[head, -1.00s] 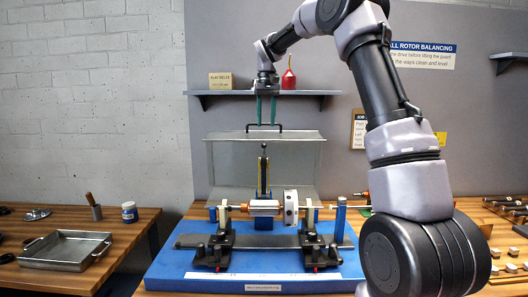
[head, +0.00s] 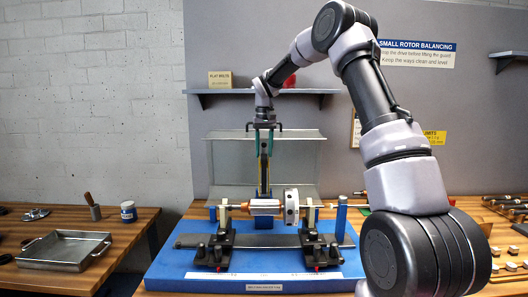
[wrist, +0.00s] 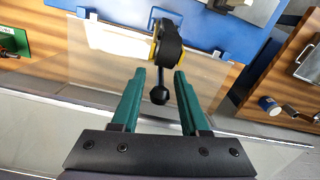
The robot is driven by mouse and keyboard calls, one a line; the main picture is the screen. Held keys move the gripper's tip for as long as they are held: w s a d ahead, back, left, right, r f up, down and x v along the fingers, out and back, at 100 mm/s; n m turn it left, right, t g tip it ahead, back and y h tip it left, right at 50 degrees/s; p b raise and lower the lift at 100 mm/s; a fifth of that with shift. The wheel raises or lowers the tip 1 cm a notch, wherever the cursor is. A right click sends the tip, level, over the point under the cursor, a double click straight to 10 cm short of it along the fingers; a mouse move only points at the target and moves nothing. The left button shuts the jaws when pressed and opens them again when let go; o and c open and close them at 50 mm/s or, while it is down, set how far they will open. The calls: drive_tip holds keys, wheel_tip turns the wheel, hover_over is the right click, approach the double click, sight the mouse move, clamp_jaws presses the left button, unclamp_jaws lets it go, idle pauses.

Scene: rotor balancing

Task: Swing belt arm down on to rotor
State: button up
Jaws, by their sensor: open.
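The belt arm (head: 264,170) stands upright behind the rotor, with a yellow-edged black body. In the wrist view the belt arm (wrist: 169,45) ends in a black ball knob (wrist: 158,95). My gripper (head: 264,152) points down at the belt arm's top; in the wrist view my gripper (wrist: 160,72) is open, its green fingers on either side of the knob and its stem. I cannot tell whether either finger touches it.
A clear guard (head: 305,160) stands raised around the belt arm. A shelf (head: 215,92) with a box (head: 220,80) is on the wall behind my arm. A metal tray (head: 62,252) lies on the left bench. Tools lie on the right bench.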

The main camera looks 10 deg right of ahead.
drive_tip(key=shift+f, duration=0.1)
clamp_jaws()
idle(1.4)
